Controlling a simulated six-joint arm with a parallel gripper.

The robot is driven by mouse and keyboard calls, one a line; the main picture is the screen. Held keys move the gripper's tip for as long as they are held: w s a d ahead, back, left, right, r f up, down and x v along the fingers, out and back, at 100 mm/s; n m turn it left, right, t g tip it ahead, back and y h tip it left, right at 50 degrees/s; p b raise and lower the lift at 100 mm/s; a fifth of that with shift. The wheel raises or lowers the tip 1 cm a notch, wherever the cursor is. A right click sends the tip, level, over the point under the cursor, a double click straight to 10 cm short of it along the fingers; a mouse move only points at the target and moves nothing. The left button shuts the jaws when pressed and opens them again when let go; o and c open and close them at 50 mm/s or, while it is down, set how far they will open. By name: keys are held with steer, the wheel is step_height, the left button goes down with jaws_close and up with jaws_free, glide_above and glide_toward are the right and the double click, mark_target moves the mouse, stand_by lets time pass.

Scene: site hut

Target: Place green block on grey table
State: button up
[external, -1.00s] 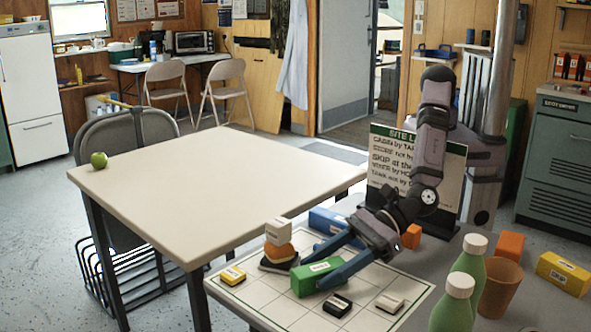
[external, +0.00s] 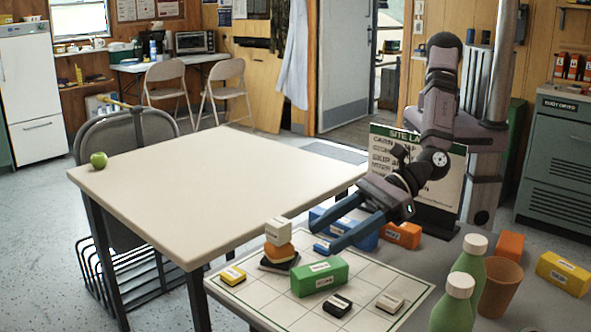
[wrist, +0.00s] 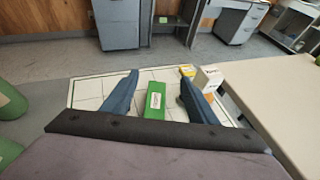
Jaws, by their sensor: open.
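The green block (external: 320,277) lies on a white gridded board (external: 292,310) on the grey table (external: 447,257). My gripper (external: 322,232) is open and empty, above and behind the block in the external view. In the wrist view the green block (wrist: 154,104) shows between the two blue fingers (wrist: 160,85), apart from them.
A white block (external: 278,231) tops an orange piece beside the green block. Yellow (external: 233,275), black (external: 338,305) and pale (external: 389,302) blocks lie nearby. Blue and orange (external: 402,235) blocks lie behind. Green bottles (external: 453,308) stand right. The large beige table (external: 220,185) is mostly clear.

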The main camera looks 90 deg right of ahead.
mark_target(324, 266)
steer(key=shift+r+p, duration=0.25)
steer(key=shift+p, duration=0.05)
steer(key=shift+f+b, duration=0.9)
steer(key=shift+f, duration=0.75)
step_height(324, 266, down, 4)
steer(key=shift+r+b, duration=0.1)
steer(key=shift+b, duration=0.85)
steer(key=shift+b+x, duration=0.5)
steer(key=shift+x, duration=0.45)
steer(key=shift+w+a+f, duration=0.2)
steer(key=shift+w+f, duration=0.05)
steer(key=shift+w, duration=0.25)
steer(key=c, duration=1.3)
steer(key=shift+r, duration=0.1)
